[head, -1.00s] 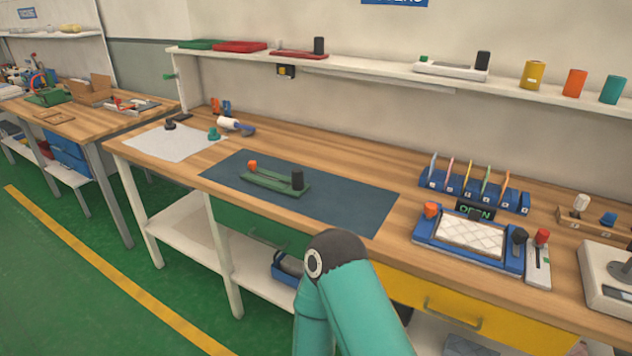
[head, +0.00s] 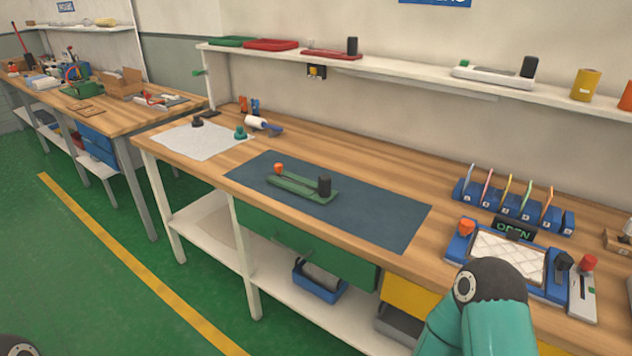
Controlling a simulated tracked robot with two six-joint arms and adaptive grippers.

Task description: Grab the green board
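The green board (head: 290,187) lies on the dark blue mat (head: 375,213) on the wooden workbench. It is a flat green piece with an orange knob (head: 278,169) at its left end and a black cylindrical post (head: 324,187) at its right end. Another green flat piece (head: 232,41) lies on the wall shelf at the left. A teal and black arm link of mine shows at the lower right, in front of the bench. A dark rounded part shows at the lower left corner. Neither gripper's fingers are in view, and nothing touches the green board on the mat.
A blue fixture (head: 458,245) with a white quilted pad and an "OPEN" display stands right of the mat. A blue rack (head: 470,194) with several coloured upright pieces is behind it. A white sheet (head: 205,143) lies left. Green floor is clear in front.

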